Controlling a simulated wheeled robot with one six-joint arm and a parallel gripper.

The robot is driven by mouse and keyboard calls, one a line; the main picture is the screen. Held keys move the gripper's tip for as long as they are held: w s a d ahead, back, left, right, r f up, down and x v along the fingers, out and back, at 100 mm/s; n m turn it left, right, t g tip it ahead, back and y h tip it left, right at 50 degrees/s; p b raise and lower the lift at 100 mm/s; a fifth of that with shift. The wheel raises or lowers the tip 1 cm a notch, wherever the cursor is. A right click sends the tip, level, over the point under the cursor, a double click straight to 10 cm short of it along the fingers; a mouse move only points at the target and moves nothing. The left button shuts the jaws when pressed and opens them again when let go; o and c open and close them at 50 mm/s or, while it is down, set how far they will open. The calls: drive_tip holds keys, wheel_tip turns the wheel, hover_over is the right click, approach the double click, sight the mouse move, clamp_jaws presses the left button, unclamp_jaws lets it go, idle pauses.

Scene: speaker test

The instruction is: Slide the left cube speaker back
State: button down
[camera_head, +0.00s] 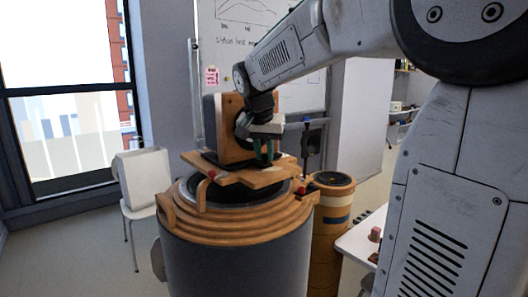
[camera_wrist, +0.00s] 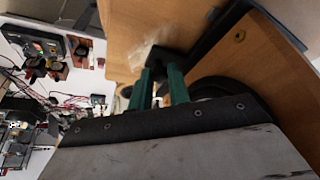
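A cube speaker with a wooden front (camera_head: 229,118) and a grey side (camera_head: 210,125) stands upright on a wooden platform (camera_head: 262,179) on top of a large round drum. My gripper (camera_head: 263,158) is in front of the speaker's wooden face, pointing down, and hides part of its round cone. In the wrist view, the two green fingers of my gripper (camera_wrist: 161,68) are a little apart, with nothing visible held between them. Their tips are close to a wooden surface (camera_wrist: 150,30); whether they touch it I cannot tell. No second cube speaker is clearly visible on the platform.
The drum (camera_head: 235,260) has stepped wooden rings. A slimmer wooden cylinder (camera_head: 328,215) stands to its right, and a white table (camera_head: 357,240) is farther right. A pale box (camera_head: 145,178) sits on a white chair at left. A whiteboard (camera_head: 225,50) stands behind.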

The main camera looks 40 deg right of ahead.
sight(246, 144)
drive_tip(key=w, duration=0.7)
drive_tip(key=shift+w+a, duration=0.15)
drive_tip(key=shift+w, duration=0.25)
drive_tip(key=shift+w+r, duration=0.15)
drive_tip(key=shift+w, duration=0.15)
drive_tip(key=c, duration=1.3)
unclamp_jaws()
drive_tip(key=v, duration=0.7)
drive_tip(key=shift+a+r, duration=0.1)
drive_tip(key=shift+r, duration=0.25)
